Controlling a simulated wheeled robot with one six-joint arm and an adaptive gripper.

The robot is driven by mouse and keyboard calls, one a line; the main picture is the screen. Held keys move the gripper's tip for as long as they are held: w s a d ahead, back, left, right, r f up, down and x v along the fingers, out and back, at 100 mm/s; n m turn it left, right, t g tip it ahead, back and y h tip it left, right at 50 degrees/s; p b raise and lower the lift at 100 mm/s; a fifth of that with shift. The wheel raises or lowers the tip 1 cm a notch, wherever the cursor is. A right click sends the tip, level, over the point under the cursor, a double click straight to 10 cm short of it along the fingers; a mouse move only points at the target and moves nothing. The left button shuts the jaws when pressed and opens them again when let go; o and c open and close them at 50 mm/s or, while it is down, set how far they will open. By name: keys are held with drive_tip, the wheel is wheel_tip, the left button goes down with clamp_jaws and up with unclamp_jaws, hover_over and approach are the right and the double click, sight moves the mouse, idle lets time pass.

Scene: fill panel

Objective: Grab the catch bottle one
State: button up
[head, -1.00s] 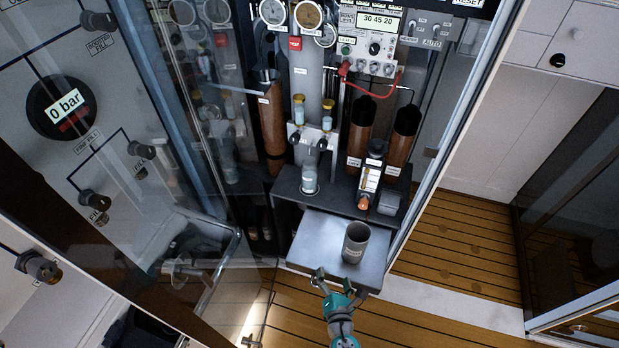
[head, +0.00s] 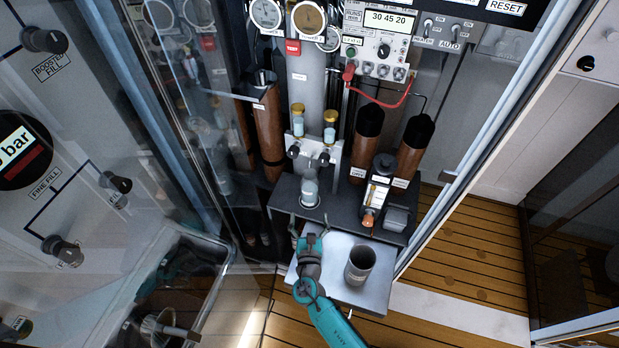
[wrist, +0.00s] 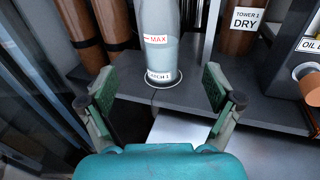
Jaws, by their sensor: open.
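The catch bottle one (head: 310,191) is a small clear, pale bottle standing upright on the dark shelf under a metal bracket. In the wrist view the bottle (wrist: 162,50) shows a red MAX mark and a base label that seems to read CATCH 1. My gripper (head: 309,226) is open and empty, just in front of the bottle and over the tray. In the wrist view my gripper's fingers (wrist: 161,88) stand apart to the left and right of the bottle's lower part, nearer to me, with no contact visible.
A grey cup (head: 360,265) stands on the metal tray (head: 338,289) right of my gripper. A labelled unit with an orange spout (head: 377,192) is on the dark shelf (head: 285,195) at right. Brown cylinders (head: 366,140) stand behind. A glass door (head: 195,130) is at left.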

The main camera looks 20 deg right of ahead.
sight(308, 194)
drive_tip(key=x, duration=0.6)
drive_tip(key=shift+w+a+r, duration=0.1)
drive_tip(key=shift+a+r, duration=0.05)
drive_tip(key=shift+r, duration=0.1)
drive_tip(key=shift+d+x, duration=0.2)
drive_tip(key=shift+x, duration=2.85)
drive_tip(key=shift+f, duration=0.2)
drive_tip(key=c, duration=1.3)
